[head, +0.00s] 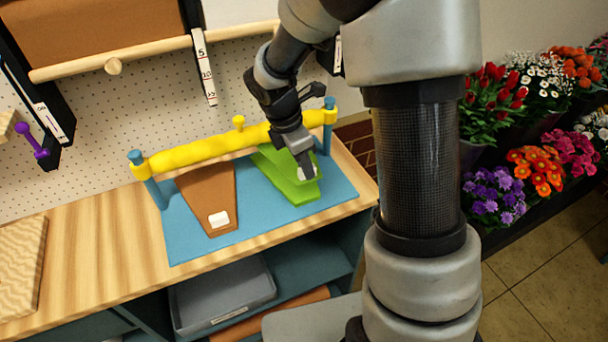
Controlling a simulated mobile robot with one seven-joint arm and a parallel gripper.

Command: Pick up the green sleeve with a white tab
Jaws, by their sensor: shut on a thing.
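The green sleeve (287,185) is at the right end of the blue mat (178,240), below the yellow bar. It looks tilted, with its near end raised. Its white tab (301,172) shows partly beside my fingers. My gripper (308,172) is at the near end of the sleeve, shut on it by the tab; the fingers hide part of the tab. A brown sleeve (208,194) with a white tab (219,219) lies to the left on the same mat.
A yellow bar (195,152) on blue posts (150,182) spans the mat behind the sleeves. A shelf with a grey tray (222,292) is below the tabletop. A woven board (20,265) lies at left. Flowers (540,165) stand at right. The wooden table (100,250) is clear left of the mat.

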